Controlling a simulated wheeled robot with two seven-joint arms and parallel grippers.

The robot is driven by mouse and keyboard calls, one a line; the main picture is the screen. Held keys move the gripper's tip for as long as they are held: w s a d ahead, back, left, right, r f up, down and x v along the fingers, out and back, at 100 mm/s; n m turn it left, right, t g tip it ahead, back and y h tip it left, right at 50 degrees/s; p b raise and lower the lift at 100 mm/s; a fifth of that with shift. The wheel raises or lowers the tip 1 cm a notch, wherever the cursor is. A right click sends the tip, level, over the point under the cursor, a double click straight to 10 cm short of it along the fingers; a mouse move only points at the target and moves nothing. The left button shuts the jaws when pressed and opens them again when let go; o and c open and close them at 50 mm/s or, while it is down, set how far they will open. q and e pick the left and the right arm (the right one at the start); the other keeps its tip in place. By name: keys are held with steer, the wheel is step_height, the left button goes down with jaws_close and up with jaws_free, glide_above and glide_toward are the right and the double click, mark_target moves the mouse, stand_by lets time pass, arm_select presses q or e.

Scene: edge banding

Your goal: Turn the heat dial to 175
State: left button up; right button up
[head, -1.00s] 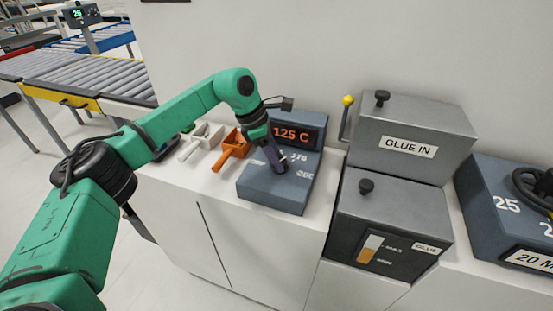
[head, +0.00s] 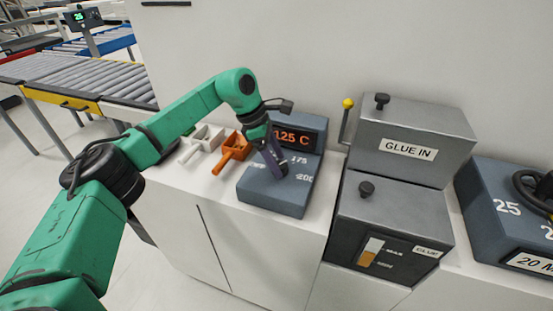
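The heat unit is a blue-grey box (head: 292,203) on the white counter. Its upright display (head: 299,135) reads 125 C in orange; the first digit is partly covered by my arm. White marks 175 and 200 show on its sloped top. My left gripper (head: 279,172) points down onto that top, over the place of the dial. The dial is hidden behind the gripper. I cannot tell whether the fingers are shut on it. My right gripper is not in view.
An orange scoop (head: 232,152) and a white scoop (head: 200,142) lie left of the unit. Right of it stand the grey GLUE IN box (head: 420,120) with a yellow-knobbed lever (head: 347,103), a dark glue box (head: 385,215), and a blue box with a handwheel (head: 495,200).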

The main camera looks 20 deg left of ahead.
arm_select(q)
steer(key=b+v, duration=0.2)
steer(key=v, duration=1.2)
steer(key=shift+r, duration=0.3)
steer(key=shift+a+f, duration=0.1)
steer(key=shift+a, duration=0.05)
